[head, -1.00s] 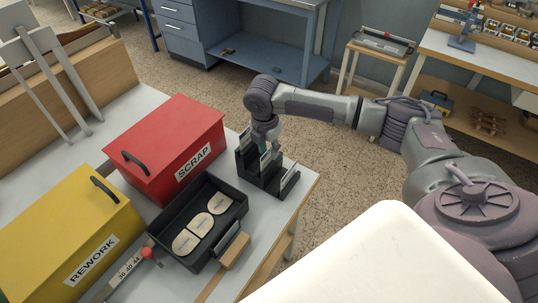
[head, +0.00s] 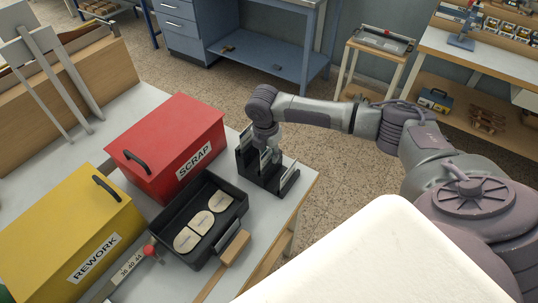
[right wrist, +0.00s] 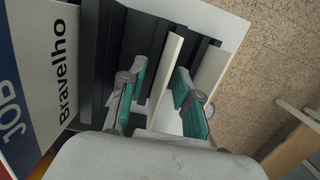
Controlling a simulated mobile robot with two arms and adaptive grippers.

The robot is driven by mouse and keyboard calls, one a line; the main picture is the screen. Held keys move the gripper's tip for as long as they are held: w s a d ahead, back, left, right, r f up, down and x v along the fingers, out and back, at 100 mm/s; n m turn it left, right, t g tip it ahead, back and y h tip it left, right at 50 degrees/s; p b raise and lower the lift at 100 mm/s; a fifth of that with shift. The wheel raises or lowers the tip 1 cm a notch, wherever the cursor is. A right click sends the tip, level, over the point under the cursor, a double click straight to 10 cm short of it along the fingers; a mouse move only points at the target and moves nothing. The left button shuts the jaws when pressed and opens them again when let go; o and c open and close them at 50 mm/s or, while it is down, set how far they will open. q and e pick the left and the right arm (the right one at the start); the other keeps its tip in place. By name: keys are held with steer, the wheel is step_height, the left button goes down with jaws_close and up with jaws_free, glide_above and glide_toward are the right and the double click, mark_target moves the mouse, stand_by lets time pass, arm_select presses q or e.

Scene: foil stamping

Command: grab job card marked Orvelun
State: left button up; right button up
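A black slotted rack (head: 273,181) stands on the bench near its right edge and holds several upright job cards. In the right wrist view, a large card marked Bravelho (right wrist: 62,75) stands at the left. A middle card (right wrist: 166,72) shows edge-on, with another pale card (right wrist: 212,70) to its right. No card marked Orvelun can be read; the edge-on faces are hidden. My right gripper (head: 274,152) is down at the rack. In the right wrist view its teal-padded fingers (right wrist: 163,102) are apart, one on each side of the middle card. My left gripper is out of view.
A red SCRAP box (head: 170,145) and a yellow REWORK box (head: 70,235) stand left of the rack. A black tray (head: 243,205) with pale oval pieces sits in front. The floor right of the bench is clear.

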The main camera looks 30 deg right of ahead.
jaws_close()
stand_by(0.5)
